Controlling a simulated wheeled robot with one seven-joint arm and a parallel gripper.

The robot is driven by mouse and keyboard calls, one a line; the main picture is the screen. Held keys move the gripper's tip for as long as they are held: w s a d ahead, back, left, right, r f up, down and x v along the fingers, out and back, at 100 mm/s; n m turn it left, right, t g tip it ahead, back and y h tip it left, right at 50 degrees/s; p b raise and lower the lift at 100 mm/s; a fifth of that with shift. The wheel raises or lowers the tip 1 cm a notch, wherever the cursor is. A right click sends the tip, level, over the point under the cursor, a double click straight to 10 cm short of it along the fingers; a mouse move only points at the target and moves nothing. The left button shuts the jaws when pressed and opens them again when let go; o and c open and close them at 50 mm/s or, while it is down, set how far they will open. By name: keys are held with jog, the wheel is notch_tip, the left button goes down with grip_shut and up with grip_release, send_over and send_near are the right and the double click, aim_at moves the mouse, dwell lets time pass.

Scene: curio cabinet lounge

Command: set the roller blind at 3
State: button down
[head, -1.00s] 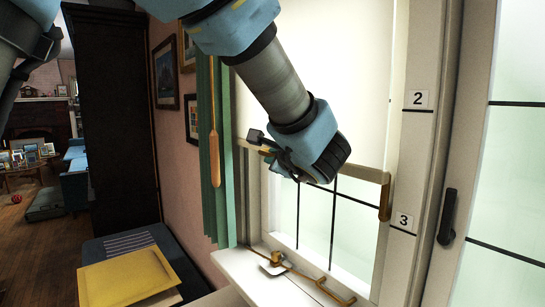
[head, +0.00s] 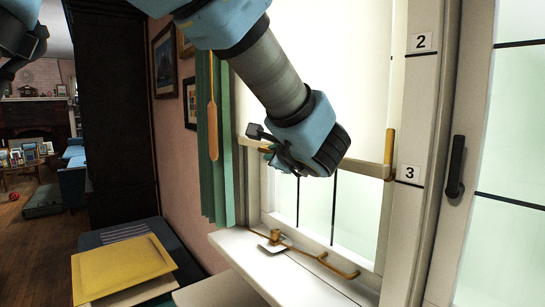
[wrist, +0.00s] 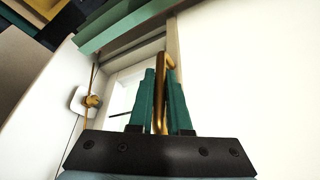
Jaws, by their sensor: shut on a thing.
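The roller blind (head: 330,70) is a pale sheet drawn over the upper window. Its cream bottom bar (head: 370,168) crosses the window, and the right end is beside the "3" label (head: 409,172), slightly above the short black line under that number. The "2" label (head: 422,42) is well above the bar. My gripper (head: 275,150) is at the bar, left of its middle. In the wrist view my gripper (wrist: 160,95) is shut on a brass pull (wrist: 160,110) standing between its teal fingers, next to the bar (wrist: 173,45).
A brass window stay (head: 325,262) lies along the white sill (head: 235,245) below. An upright brass piece (head: 389,150) is at the frame by the bar's right end. A green curtain (head: 213,180) and wooden rod (head: 212,130) hang left. A black handle (head: 456,165) is right.

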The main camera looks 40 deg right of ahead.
jog(key=shift+w+a+f+b, duration=0.15)
jog(key=shift+f+b, duration=0.35)
jog(key=shift+f, duration=0.4)
jog(key=c, duration=0.9)
grip_release()
jog(key=shift+r, duration=0.1)
jog(key=shift+o, duration=0.2)
jog(key=b+v, duration=0.2)
jog(key=v, duration=0.9)
